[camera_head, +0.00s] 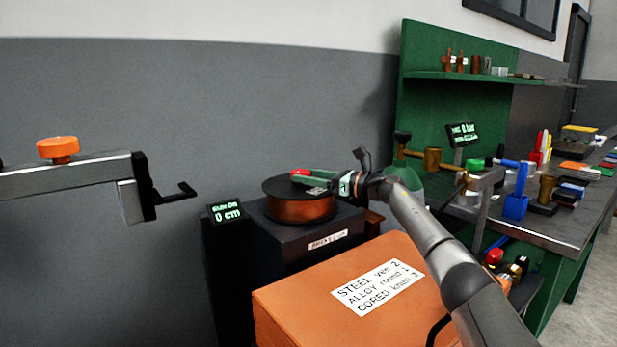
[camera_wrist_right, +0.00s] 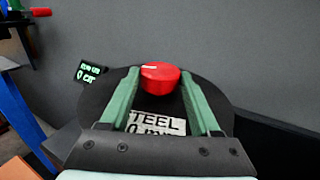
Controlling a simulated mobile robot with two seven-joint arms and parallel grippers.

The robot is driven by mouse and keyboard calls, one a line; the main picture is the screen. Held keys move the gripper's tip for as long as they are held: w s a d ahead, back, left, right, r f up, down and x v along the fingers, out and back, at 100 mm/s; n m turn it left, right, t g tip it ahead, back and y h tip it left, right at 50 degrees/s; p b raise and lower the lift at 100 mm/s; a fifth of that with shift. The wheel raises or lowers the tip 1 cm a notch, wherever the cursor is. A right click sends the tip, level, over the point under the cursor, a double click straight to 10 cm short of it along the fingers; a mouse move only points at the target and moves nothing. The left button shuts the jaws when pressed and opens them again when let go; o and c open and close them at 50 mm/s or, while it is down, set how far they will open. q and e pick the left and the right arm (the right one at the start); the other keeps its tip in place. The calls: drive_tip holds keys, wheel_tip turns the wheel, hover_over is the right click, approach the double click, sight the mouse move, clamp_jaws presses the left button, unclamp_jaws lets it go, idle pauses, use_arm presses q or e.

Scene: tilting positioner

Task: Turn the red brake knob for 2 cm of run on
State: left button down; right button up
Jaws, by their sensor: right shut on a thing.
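The red brake knob (camera_wrist_right: 160,78) sits on a dark round disc on top of a copper-coloured drum (camera_head: 302,208). In the head view only a little of the red knob (camera_head: 300,172) shows beside my green fingers. My right gripper (camera_wrist_right: 158,85) is shut on the knob, with one finger on each side. A pale line marks the knob's top. A black display (camera_head: 228,213) left of the drum reads "0 cm", and it also shows in the wrist view (camera_wrist_right: 88,73). My left gripper is not in view.
An orange box (camera_head: 290,298) with a white lettered card (camera_head: 378,287) stands in front of the drum's black stand. A grey beam with an orange knob (camera_head: 58,149) juts in at the left. A cluttered workbench (camera_head: 540,225) stands at the right.

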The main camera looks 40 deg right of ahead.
drive_tip(key=shift+r+n+y+p, duration=0.15)
drive_tip(key=shift+n+y+p, duration=0.15)
drive_tip(key=shift+y+p, duration=0.1)
drive_tip(key=shift+d+n+g+y+p, duration=0.1)
drive_tip(key=shift+n+g+y+p, duration=0.2)
drive_tip(key=shift+g+y, duration=0.15)
drive_tip(key=o, duration=1.4)
drive_tip(key=shift+s+d+f, duration=0.2)
drive_tip(key=shift+s, duration=0.1)
drive_tip(key=b+v, duration=0.3)
drive_tip(key=v, duration=0.8)
drive_tip(key=shift+s, duration=0.4)
